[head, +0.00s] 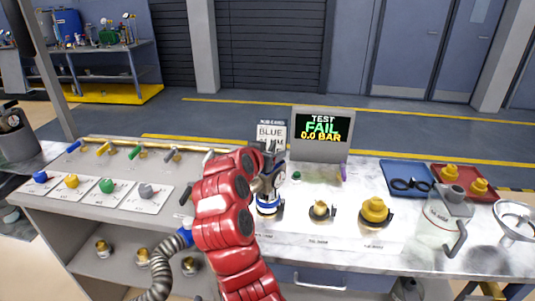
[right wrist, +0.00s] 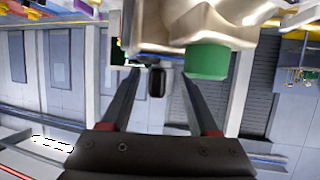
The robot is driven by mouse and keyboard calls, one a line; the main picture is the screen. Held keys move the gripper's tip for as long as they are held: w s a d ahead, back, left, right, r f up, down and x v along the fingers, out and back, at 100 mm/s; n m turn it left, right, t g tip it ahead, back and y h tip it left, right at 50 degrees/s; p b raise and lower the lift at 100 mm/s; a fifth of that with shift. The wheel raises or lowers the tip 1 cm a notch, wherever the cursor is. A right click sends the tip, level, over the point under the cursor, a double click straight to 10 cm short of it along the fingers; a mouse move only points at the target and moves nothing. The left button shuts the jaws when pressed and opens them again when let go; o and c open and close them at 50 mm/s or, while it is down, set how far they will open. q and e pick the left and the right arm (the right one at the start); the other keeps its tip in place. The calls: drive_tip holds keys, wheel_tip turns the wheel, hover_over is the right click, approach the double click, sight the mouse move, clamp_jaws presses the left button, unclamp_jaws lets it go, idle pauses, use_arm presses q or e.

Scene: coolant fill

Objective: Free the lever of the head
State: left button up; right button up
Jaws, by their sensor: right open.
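The head (head: 269,186) is a grey metal fitting with a blue ring at its base, standing upright on the bench beside my red right arm. My right gripper (head: 270,158) is at its upper part, and my arm hides its left side. In the right wrist view the gripper (right wrist: 158,68) is open, its two dark fingers apart below a shiny metal body (right wrist: 205,22) with a green cap (right wrist: 207,62). A small black part (right wrist: 156,83) shows between the fingers; I cannot tell whether it is the lever. My left gripper is not in view.
A screen (head: 321,132) reads "TEST FAIL 0.0 BAR". Brass fittings (head: 375,210) stand right of the head. Farther right are a blue tray (head: 408,168), a red tray (head: 447,170) and a clear jug (head: 447,215). Coloured levers and knobs (head: 106,186) line the left bench. A ribbed hose (head: 160,268) hangs in front.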

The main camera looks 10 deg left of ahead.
drive_tip(key=b+v, duration=0.1)
drive_tip(key=v, duration=1.6)
drive_tip(key=shift+s+b, duration=0.2)
drive_tip(key=shift+b, duration=0.2)
